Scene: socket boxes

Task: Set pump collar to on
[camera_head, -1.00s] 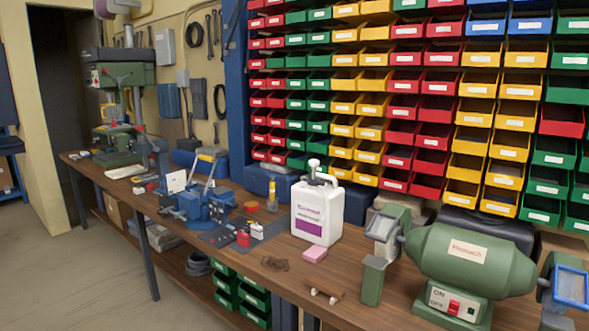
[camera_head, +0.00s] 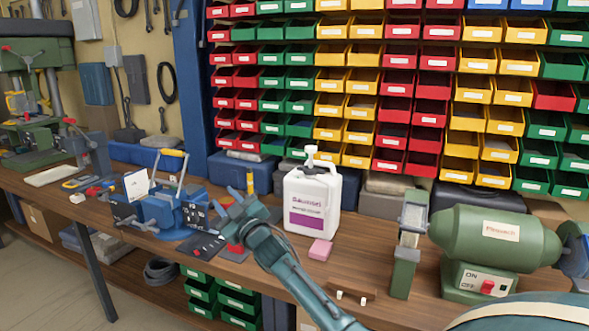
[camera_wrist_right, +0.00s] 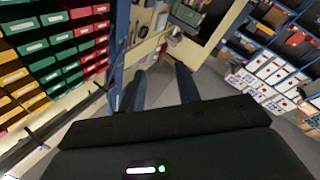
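The white pump bottle (camera_head: 312,205) stands upright on the workbench, with a purple label facing me. Its white pump head (camera_head: 311,154) and collar sit on top; the collar's setting is too small to read. My right gripper (camera_head: 228,203) is left of the bottle in the head view, over the bench and apart from the bottle. In the right wrist view, my right gripper (camera_wrist_right: 160,78) has its two dark fingers spread, with nothing between them. The bottle is not visible in that view. My left gripper is not in view.
A pink block (camera_head: 320,250) lies in front of the bottle. A green bench grinder (camera_head: 490,240) stands to the right, and a blue vise (camera_head: 160,212) to the left. Coloured bins (camera_head: 390,85) fill the wall behind. Some bench surface (camera_head: 345,262) before the bottle is clear.

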